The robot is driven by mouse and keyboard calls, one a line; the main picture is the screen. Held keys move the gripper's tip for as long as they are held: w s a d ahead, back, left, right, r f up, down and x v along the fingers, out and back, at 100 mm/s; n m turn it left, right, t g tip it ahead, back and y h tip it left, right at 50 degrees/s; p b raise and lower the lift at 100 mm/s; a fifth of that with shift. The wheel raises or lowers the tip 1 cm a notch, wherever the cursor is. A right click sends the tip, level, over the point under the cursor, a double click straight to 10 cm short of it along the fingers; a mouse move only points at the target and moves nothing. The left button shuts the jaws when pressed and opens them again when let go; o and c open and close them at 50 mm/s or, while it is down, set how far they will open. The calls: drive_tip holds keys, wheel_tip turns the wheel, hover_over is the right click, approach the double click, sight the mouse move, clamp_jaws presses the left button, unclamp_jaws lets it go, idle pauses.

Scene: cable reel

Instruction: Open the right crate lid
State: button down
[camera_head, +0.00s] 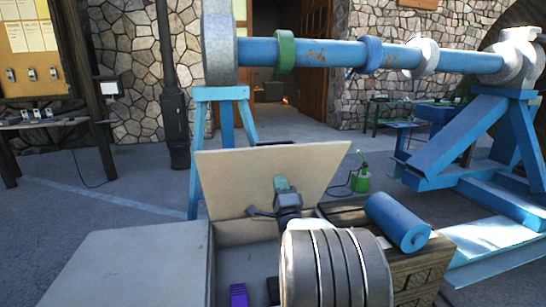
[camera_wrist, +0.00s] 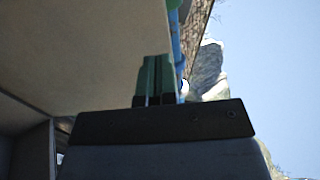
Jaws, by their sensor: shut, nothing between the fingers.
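The right crate lid (camera_head: 240,180) is a pale beige panel. It stands raised and tilted at the back of the open crate (camera_head: 246,262). My gripper (camera_head: 281,183), with green fingertips, is in front of the lid's inner face, right of its middle. The fingers are shut and empty. Whether they touch the panel I cannot tell. In the wrist view the green fingers (camera_wrist: 153,78) are together, and the lid (camera_wrist: 85,45) fills the upper left beside them.
A flat grey panel (camera_head: 140,265) lies left of the opening. Inside is a purple block (camera_head: 238,294). A wooden crate (camera_head: 425,270) with a blue cylinder (camera_head: 398,222) stands at right. A blue reel stand (camera_head: 222,110) rises behind the lid.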

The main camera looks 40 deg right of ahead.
sight(272, 150)
drive_tip(key=p+x, duration=0.2)
drive_tip(key=x, duration=0.8)
drive_tip(key=shift+w+r, duration=0.1)
drive_tip(key=shift+w, duration=0.05)
